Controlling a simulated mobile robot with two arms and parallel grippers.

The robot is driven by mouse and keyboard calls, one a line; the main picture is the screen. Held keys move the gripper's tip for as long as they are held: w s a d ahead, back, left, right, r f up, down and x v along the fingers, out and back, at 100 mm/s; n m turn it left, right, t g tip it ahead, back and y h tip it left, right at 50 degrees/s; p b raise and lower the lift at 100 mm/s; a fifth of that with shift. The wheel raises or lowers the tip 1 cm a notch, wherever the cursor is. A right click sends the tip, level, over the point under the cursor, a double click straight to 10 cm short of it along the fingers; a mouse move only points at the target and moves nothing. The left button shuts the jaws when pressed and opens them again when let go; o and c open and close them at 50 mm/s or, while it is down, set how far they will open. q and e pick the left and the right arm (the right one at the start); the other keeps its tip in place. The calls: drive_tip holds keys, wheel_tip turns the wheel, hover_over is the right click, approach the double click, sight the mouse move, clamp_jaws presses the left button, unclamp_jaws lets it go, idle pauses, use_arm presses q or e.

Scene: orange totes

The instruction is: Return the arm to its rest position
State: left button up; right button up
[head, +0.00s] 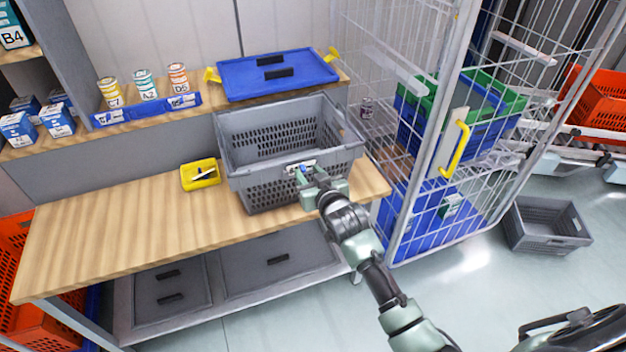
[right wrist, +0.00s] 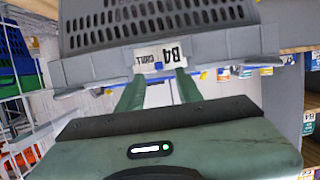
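My right arm reaches up from the lower right in the head view. Its green gripper (head: 309,173) is at the front wall of a grey perforated tote (head: 262,196) standing on the wooden bench. In the right wrist view the two fingers (right wrist: 157,90) are spread apart, one on either side of a white label (right wrist: 157,60) marked B4 on the tote (right wrist: 95,52). The fingers hold nothing that I can see. Whether the fingertips touch the tote I cannot tell. The tote looks empty. My left gripper is not in view.
A wire cage trolley (head: 436,215) with blue and green crates stands close right. A grey crate (head: 545,225) is on the floor.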

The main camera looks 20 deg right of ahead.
drive_tip(key=v, duration=0.5)
drive_tip(key=s+f+g, duration=0.2)
drive_tip(key=s+f, duration=0.4)
drive_tip(key=f, duration=0.6)
drive_tip(key=s+f+n+g, duration=0.1)
drive_tip(key=s+f+g, duration=0.35)
drive_tip(key=f, duration=0.75)
drive_tip(key=s+f+g, duration=0.1)
drive_tip(key=s+f, duration=0.7)
drive_tip(key=f, duration=0.4)
drive_tip(key=s+d+f+g, duration=0.1)
drive_tip(key=s+f, duration=0.4)
drive_tip(key=s, duration=0.6)
drive_tip(key=s+d+f+g, duration=0.1)
drive_tip(key=s+f+g, duration=0.2)
drive_tip(key=s, duration=0.9)
drive_tip(key=s+d+f+n+g, duration=0.1)
drive_tip(key=s+f+g, duration=0.1)
drive_tip(key=s+f, duration=0.7)
drive_tip(key=shift+s+d+h+b, duration=0.15)
drive_tip(key=shift+s+h+b, duration=0.2)
drive_tip(key=shift+s, duration=0.8)
